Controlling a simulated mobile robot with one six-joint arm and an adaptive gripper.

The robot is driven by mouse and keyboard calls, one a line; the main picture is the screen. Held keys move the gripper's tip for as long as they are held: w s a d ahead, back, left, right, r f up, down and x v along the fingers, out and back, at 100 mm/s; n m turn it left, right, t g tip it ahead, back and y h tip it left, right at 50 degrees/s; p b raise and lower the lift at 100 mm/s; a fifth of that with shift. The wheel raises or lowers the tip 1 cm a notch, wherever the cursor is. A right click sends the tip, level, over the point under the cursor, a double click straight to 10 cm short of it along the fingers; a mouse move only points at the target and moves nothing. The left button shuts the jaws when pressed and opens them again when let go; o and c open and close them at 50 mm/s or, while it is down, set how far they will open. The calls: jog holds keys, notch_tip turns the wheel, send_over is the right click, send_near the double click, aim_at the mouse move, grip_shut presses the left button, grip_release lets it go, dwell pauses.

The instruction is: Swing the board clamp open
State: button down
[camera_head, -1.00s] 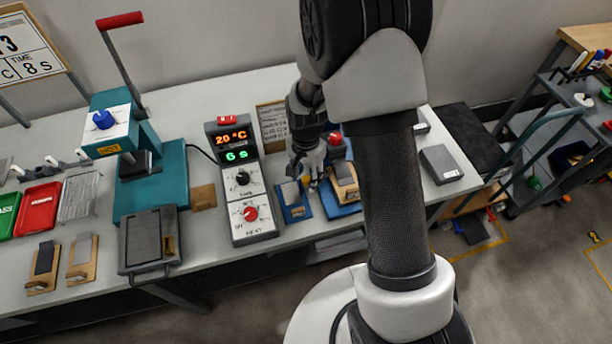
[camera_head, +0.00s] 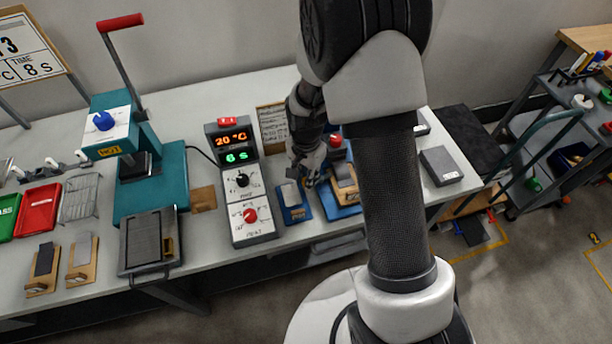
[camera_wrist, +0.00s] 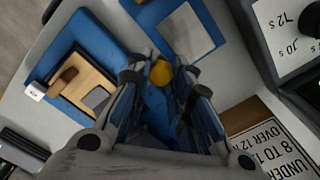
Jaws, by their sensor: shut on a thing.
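The board clamp's blue base (camera_head: 293,214) carries a grey plate (camera_head: 291,194) and stands on the bench, right of the control box. It also shows at the top of the wrist view, with the grey plate (camera_wrist: 187,31) on the blue board (camera_wrist: 217,22). My gripper (camera_head: 311,181) is low over the back right of this base. In the wrist view a yellow knob (camera_wrist: 161,73) sits between the fingertips of my gripper (camera_wrist: 160,80), which is shut on it. The fingers hide the rest of the clamp's arm.
A second blue base (camera_head: 343,210) with a wooden block (camera_head: 344,182) stands close on the right. The control box (camera_head: 240,185) stands close on the left. A printed card (camera_head: 272,124) is behind. A grey box (camera_head: 440,165) lies farther right.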

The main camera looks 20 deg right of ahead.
jog(key=n, duration=0.1)
jog(key=s+n, duration=0.1)
jog(key=n, duration=0.1)
jog(key=shift+s+d, duration=0.25)
jog(key=shift+d, duration=0.05)
jog(key=n, duration=0.2)
jog(key=s+d+n+p, duration=0.1)
jog(key=shift+s+n, duration=0.1)
jog(key=shift+n, duration=0.3)
jog(key=n, duration=0.2)
jog(key=s+d+n, duration=0.1)
jog(key=shift+d+n, duration=0.25)
jog(key=shift+n, duration=0.15)
jog(key=shift+s+d+n, duration=0.1)
jog(key=shift+d+n, duration=0.4)
jog(key=shift+n, duration=0.55)
jog(key=shift+d+n, duration=0.45)
jog(key=shift+n, duration=0.6)
jog(key=c, duration=1.4)
grip_release()
